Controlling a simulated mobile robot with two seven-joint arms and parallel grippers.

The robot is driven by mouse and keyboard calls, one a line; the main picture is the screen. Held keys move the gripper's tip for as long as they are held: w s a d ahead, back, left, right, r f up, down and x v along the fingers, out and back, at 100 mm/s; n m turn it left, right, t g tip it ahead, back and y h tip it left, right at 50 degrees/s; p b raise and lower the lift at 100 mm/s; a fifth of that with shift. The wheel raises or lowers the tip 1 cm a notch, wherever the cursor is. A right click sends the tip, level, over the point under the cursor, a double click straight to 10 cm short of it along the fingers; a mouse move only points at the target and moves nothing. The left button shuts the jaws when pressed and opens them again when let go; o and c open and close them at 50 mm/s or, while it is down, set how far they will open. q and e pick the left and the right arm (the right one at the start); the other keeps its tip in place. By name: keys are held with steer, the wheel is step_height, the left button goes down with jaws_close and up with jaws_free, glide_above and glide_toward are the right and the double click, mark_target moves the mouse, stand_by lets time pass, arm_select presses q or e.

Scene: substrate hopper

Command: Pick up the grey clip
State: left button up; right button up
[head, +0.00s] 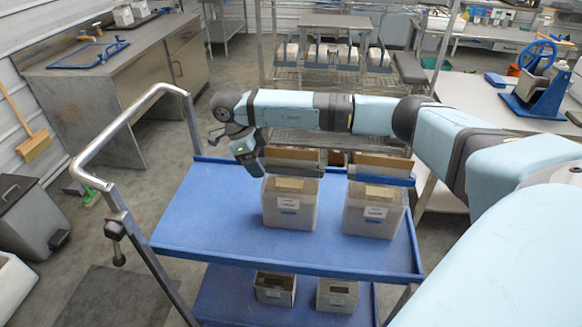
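I cannot make out a grey clip for certain. A grey clamp-like piece with a dark knob (115,229) sits on the left post of the blue cart (195,215); I cannot tell if it is the clip. My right arm reaches in from the right, across the back of the cart. My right gripper (255,168) hangs down over the cart's back left part, just left of the left bin. Its fingers are small and dark, and I cannot see whether they hold anything. My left gripper is out of view.
Two labelled bins, left (290,203) and right (374,209), stand on the cart's top, with boards across their backs. Smaller boxes (275,288) stand on the lower shelf. A metal handle (130,118) rises at the left. The cart top's front left is clear.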

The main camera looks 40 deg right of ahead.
steer(key=c, duration=0.9)
steer(key=shift+r, duration=0.15)
steer(key=shift+r, duration=0.25)
step_height(320, 180, up, 26)
steer(key=p, duration=0.9)
steer(key=shift+r, duration=0.1)
